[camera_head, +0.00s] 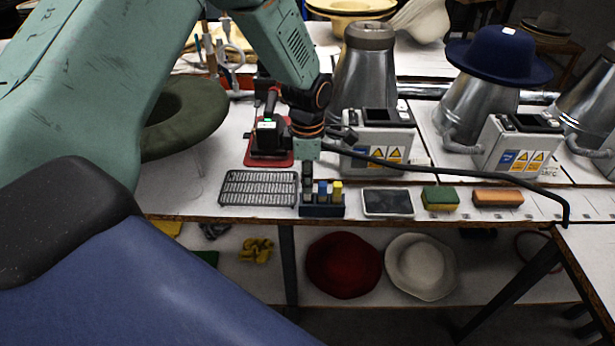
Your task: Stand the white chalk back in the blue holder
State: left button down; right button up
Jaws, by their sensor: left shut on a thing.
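The blue holder (322,210) stands near the front edge of the table, with a blue chalk (323,191) and a yellow chalk (337,191) upright in it. My left gripper (307,181) comes down from above, over the left end of the holder, with its fingers shut. The white chalk cannot be made out; the fingers hide what they hold, and no white chalk shows elsewhere. Whether the held piece touches the holder I cannot tell. My right gripper is not in view.
A wire rack (258,188) lies left of the holder. A dark slate (387,202), a green-yellow sponge (440,198) and an orange block (497,197) lie to the right. A black cable (450,170) runs behind them. A device on a red pad (268,150) stands behind the rack.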

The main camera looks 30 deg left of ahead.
pick_arm(q)
jog(key=shift+f+b, duration=0.4)
jog(key=shift+f, duration=0.6)
dwell(0.5)
jog(key=c, duration=1.2)
grip_release()
jog(key=shift+o, duration=0.2)
jog(key=shift+r, duration=0.1)
jog(key=shift+r+p, duration=3.75)
jog(key=shift+p, duration=0.45)
jog(key=shift+f, duration=0.1)
